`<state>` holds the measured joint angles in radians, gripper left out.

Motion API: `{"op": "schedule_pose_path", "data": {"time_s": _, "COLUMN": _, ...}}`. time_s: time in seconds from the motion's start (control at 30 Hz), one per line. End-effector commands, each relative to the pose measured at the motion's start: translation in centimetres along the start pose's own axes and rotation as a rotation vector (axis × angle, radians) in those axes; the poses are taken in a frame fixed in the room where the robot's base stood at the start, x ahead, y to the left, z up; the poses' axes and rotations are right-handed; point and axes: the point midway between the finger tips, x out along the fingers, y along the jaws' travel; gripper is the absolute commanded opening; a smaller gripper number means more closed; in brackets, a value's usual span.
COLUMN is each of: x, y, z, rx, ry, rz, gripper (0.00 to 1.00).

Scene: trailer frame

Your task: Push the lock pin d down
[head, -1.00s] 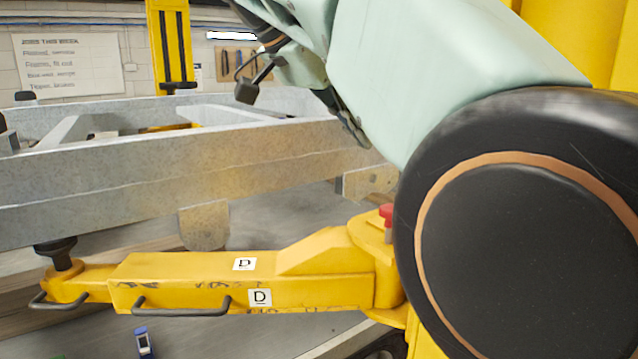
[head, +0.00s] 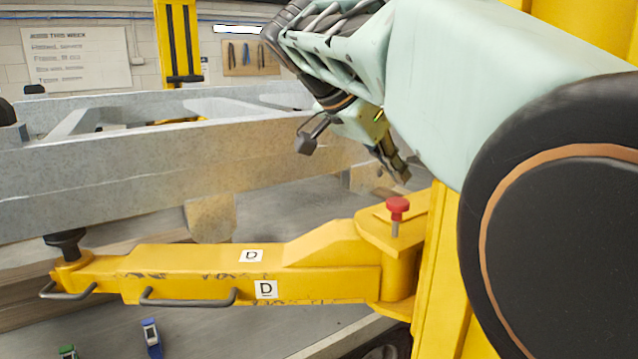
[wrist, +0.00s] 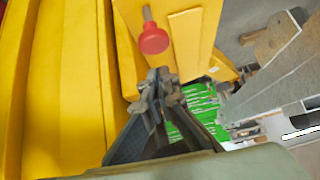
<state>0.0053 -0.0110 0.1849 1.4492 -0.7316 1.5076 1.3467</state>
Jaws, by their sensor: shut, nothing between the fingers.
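The lock pin d has a red knob (head: 397,204) on a short metal shaft and stands upright, raised above the yellow pivot block of the arm marked D (head: 170,258). The red knob also shows in the wrist view (wrist: 153,40), just beyond my fingertips. My gripper (head: 402,174) is shut and empty, pointing down, a little above the knob in the head view. In the wrist view my gripper (wrist: 160,88) shows its closed fingertips close to the knob with a small gap in the picture. I cannot tell the exact depth between them.
A yellow post (head: 445,270) rises right beside the pin. The grey trailer frame rail (head: 120,180) runs behind the yellow arm, its end near my gripper. A blue item (head: 151,338) and a green item (head: 67,352) lie on the floor.

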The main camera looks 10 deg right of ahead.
Motion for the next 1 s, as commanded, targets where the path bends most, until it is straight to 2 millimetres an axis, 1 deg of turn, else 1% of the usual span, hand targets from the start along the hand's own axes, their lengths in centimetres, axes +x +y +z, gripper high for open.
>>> {"op": "schedule_pose_path", "data": {"time_s": 0.03, "x": 0.4, "y": 0.0, "z": 0.5, "rx": -0.002, "ry": 0.000, "rz": -0.001, "gripper": 0.00}}
{"op": "schedule_pose_path", "data": {"time_s": 0.2, "x": 1.5, "y": 0.0, "z": 1.6, "rx": -0.001, "ry": 0.000, "rz": 0.000, "gripper": 0.00}}
{"op": "schedule_pose_path", "data": {"time_s": 0.4, "x": 1.9, "y": 0.0, "z": 2.1, "rx": 0.000, "ry": 0.000, "rz": -0.002, "gripper": 0.00}}
{"op": "schedule_pose_path", "data": {"time_s": 0.77, "x": 2.1, "y": 0.0, "z": 2.3, "rx": 0.000, "ry": 0.000, "rz": -0.002, "gripper": 0.00}}
{"op": "schedule_pose_path", "data": {"time_s": 0.87, "x": 2.5, "y": 0.0, "z": 2.7, "rx": 0.000, "ry": 0.000, "rz": -0.002, "gripper": 0.00}}
{"op": "schedule_pose_path", "data": {"time_s": 1.0, "x": 3.6, "y": 0.0, "z": 3.7, "rx": -0.001, "ry": 0.000, "rz": -0.002, "gripper": 0.00}}
